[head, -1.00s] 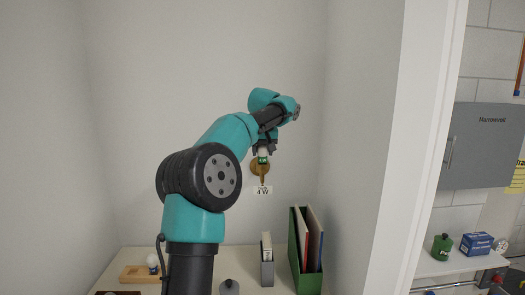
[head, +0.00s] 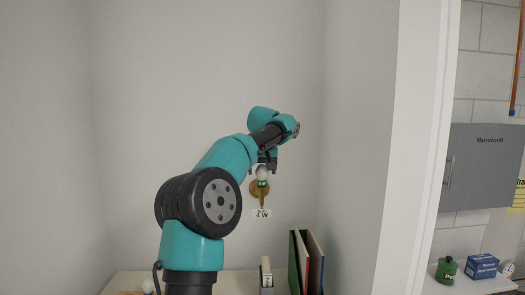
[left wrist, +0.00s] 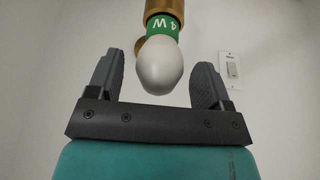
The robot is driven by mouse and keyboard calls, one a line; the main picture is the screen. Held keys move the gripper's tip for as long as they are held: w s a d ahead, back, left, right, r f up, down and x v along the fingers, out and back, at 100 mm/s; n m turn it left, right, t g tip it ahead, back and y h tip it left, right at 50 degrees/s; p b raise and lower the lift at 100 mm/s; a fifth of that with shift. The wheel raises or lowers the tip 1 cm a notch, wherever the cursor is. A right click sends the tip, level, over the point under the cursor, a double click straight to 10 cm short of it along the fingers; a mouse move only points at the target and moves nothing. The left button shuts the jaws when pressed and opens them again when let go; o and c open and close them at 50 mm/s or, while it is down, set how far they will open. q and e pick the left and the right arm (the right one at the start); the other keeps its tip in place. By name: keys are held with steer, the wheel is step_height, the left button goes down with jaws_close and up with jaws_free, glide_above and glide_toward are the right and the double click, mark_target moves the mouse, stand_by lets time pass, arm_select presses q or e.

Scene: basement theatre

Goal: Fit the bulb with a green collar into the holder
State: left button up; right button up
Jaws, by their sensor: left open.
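The bulb (head: 262,171) is white with a green collar (head: 263,183). It sits at a brass holder (head: 261,194) on the back wall, glass end up, above a "4 W" label (head: 262,213). In the left wrist view the bulb (left wrist: 161,66) hangs from the brass holder (left wrist: 165,8), and its green collar (left wrist: 164,27) meets the brass with no visible gap. My left gripper (head: 266,162) is open just above the bulb. In the left wrist view its fingers (left wrist: 158,72) stand apart on both sides of the glass, not touching it. My right gripper is not in view.

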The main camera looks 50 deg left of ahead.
arm_select(q)
steer(key=v, duration=1)
steer(key=shift+r, duration=0.2)
